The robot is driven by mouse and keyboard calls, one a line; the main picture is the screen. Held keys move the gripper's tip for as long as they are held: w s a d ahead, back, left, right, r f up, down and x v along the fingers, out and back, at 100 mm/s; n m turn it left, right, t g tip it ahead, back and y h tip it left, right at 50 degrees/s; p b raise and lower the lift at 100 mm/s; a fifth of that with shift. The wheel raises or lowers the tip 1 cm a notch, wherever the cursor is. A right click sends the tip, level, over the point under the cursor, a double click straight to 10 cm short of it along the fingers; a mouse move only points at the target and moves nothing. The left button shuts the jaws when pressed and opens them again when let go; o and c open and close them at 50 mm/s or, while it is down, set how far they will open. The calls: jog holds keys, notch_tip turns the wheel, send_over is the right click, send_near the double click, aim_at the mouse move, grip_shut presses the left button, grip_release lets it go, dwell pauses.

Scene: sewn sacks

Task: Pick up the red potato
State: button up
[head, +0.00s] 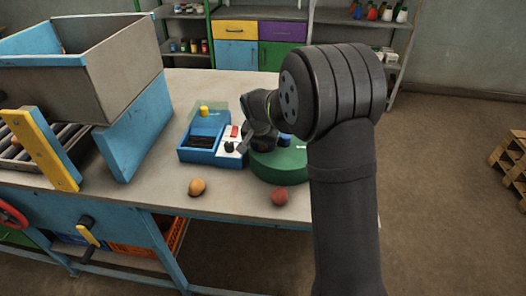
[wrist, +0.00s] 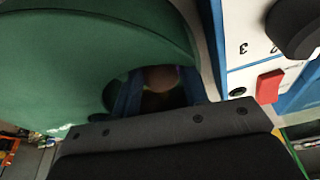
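A red potato (head: 279,197) lies on the table near its front edge, just in front of the green round piece (head: 282,166). A yellow-brown potato (head: 197,187) lies farther left. My gripper is above the green round piece, behind the red potato, and is mostly hidden by my arm in the head view. In the wrist view my gripper (wrist: 160,92) shows two blue fingers apart. A dark reddish-brown round thing (wrist: 163,77) shows in shadow between or beyond them; I cannot tell which potato or other thing it is, and no contact is visible.
A blue machine (head: 205,137) with a white panel, red switch (wrist: 268,86) and black knob stands close beside my gripper. A big grey hopper (head: 125,65) and rollers are at the left. The table's front strip between the two potatoes is clear.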

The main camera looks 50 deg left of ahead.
jog(key=c, duration=0.6)
jog(key=shift+r, duration=0.1)
